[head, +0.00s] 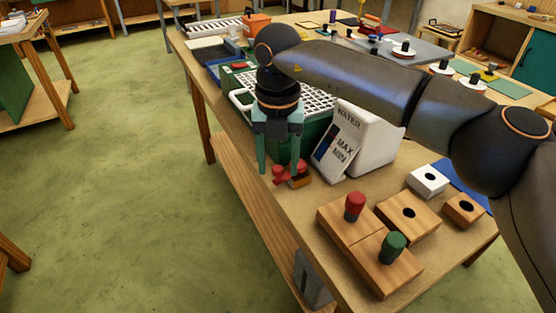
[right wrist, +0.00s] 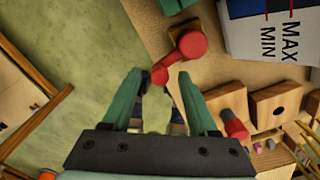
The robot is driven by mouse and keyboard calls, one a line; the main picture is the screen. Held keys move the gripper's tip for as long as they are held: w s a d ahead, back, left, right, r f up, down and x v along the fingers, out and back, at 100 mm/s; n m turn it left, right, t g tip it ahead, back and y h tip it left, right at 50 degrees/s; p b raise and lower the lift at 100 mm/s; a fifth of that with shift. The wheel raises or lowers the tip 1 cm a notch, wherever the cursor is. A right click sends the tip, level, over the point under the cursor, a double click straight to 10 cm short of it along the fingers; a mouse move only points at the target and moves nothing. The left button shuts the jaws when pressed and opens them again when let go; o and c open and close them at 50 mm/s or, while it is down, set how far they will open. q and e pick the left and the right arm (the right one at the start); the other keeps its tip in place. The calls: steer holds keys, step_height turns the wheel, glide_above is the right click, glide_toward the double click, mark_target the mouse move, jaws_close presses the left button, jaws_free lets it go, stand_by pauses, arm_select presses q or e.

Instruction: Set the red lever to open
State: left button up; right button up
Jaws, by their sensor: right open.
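The red lever (head: 280,176) sits on a small wooden base near the table's left edge. In the right wrist view the red lever (right wrist: 180,58) has a large round end on its base and a narrow arm with a small knob. My right gripper (head: 279,166) is open and points down over the lever. In the right wrist view its fingertips (right wrist: 160,80) stand on either side of the small knob, with gaps visible. I cannot tell whether either finger touches it. My left gripper is not in view.
A white water tank (head: 372,135) with a MAX/MIN card (head: 338,150) stands right of the lever. A green crate with white grid (head: 316,100) is behind. Wooden blocks, one with a red peg (head: 354,205) and one with a green peg (head: 394,245), lie in front.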

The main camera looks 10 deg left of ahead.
mark_target(278, 168)
step_height(278, 168, up, 12)
steer(key=p, duration=0.2)
steer(key=shift+r, duration=0.25)
